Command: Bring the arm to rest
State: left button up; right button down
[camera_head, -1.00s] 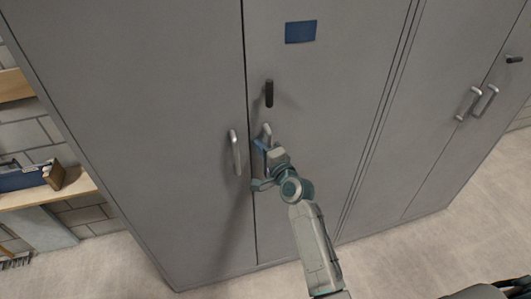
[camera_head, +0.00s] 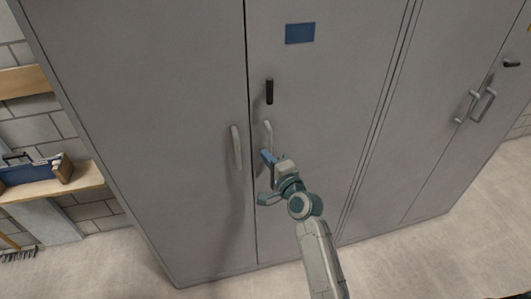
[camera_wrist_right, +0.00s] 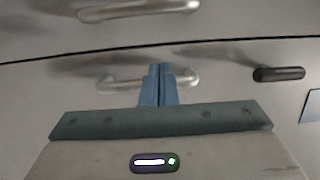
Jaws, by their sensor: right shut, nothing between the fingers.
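My right gripper (camera_head: 267,158) is in front of the grey cabinet (camera_head: 160,110), just below the pale handle (camera_head: 268,133) of the door with the blue label. Its fingers are shut with nothing between them. In the right wrist view the blue fingertips (camera_wrist_right: 158,84) lie across the middle of that handle (camera_wrist_right: 118,84), hiding part of it; I cannot tell the exact gap. My right arm reaches up from the bottom of the head view. My left gripper is not in view.
The neighbouring door's handle (camera_head: 237,148) is close on the left. A black lever (camera_head: 269,91) sticks out above my gripper. Another pair of handles (camera_head: 482,105) is at the right. A blue toolbox (camera_head: 32,172) stands on a wooden shelf at the left. Floor at the lower right is clear.

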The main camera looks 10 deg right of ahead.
jog(key=s+b, duration=0.2)
jog(key=s, duration=0.5)
jog(key=s+d+f+n+g+h, duration=0.1)
jog(key=s+d+f+n+g, duration=0.15)
jog(key=f, duration=1.15)
jog(key=s+d+f+n+g+h, duration=0.1)
jog(key=s+f+n+g, duration=0.2)
jog(key=f, duration=1)
jog(key=s+d+f+n+g+h, duration=0.1)
jog(key=s+f+g, duration=0.3)
jog(key=f, duration=1)
jog(key=s+d+f+n+g+h, duration=0.1)
jog(key=s+d+f+n, duration=0.15)
jog(key=s+f, duration=0.65)
jog(key=s+d+f+n+g, duration=0.2)
jog(key=s+d+f, duration=0.1)
jog(key=s+f, duration=0.55)
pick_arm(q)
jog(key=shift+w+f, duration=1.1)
pick_arm(e)
jog(key=s+d+f+n+g, duration=0.2)
jog(key=s+d+f, duration=0.1)
jog(key=s, duration=0.8)
jog(key=s+d+f+n+g+h, duration=0.1)
jog(key=s+d+f+n, duration=0.1)
jog(key=s, duration=0.9)
jog(key=shift+s+d+f+g, duration=0.3)
jog(key=shift+d+f+g, duration=0.05)
jog(key=shift+d+f, duration=0.2)
